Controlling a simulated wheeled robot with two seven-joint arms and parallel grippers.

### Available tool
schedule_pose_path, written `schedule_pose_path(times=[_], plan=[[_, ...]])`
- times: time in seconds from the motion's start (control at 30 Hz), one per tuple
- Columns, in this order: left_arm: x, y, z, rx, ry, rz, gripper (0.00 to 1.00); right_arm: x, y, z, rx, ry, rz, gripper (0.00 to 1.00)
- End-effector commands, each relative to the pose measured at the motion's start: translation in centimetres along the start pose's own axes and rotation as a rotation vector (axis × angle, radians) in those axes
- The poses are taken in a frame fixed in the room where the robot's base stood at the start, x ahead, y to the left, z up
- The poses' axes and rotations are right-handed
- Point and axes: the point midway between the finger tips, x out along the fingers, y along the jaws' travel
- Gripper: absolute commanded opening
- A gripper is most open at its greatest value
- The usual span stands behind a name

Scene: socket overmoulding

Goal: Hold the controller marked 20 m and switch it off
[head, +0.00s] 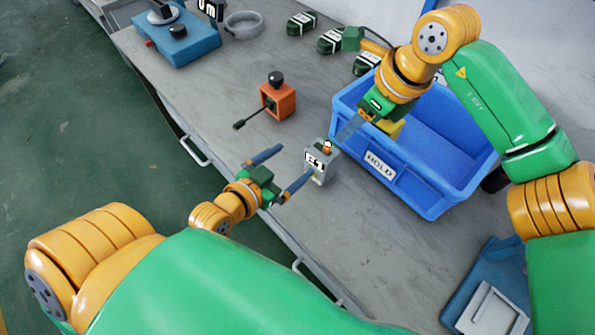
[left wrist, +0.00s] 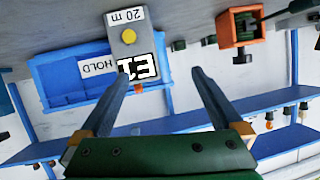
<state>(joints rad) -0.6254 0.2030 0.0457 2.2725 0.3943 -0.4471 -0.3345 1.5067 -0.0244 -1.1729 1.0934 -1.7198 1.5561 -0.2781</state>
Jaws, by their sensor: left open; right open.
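The grey controller (head: 317,172) stands upright on the bench, with an E1 label and an orange part on top. In the left wrist view the controller (left wrist: 131,45) shows inverted, with its "20 m" label and a yellow round button. My left gripper (head: 281,172) is open and empty, to the left of the controller in the head view, its fingers pointing towards it. In the left wrist view the left gripper (left wrist: 160,72) has the controller beyond its left finger. My right gripper (head: 362,133) is open, above and right of the controller at the bin's near corner; its fingers are partly hidden.
A blue bin (head: 432,202) marked HOLD stands right of the controller. An orange box (head: 277,102) with a black knob and lever stands behind. Dark labelled parts (head: 330,41), a grey ring (head: 243,25) and a blue device (head: 185,45) lie further back.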

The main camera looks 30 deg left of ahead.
Motion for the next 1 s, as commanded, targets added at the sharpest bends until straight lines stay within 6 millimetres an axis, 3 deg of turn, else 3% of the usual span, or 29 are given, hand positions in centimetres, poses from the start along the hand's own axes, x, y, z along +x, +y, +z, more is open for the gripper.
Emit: schedule_pose_path(times=[0.1,0.2,0.5,0.7,1.0], plan=[[-0.7,2.6,-0.1,-0.073,-0.018,0.068,1.00,0.0,0.0,0.0,0.000,0.000,0.000,0.50],[0.0,3.3,0.0,-0.093,-0.022,0.083,1.00,0.0,0.0,0.0,0.000,0.000,0.000,0.50],[7.2,3.8,0.0,-0.090,-0.021,0.081,1.00,0.0,0.0,0.0,0.000,0.000,0.000,0.50],[10.4,4.0,0.1,-0.087,-0.022,0.081,1.00,0.0,0.0,0.0,0.000,0.000,0.000,0.50],[11.1,4.1,0.2,-0.086,-0.023,0.080,1.00,0.0,0.0,0.0,0.000,0.000,0.000,0.50]])
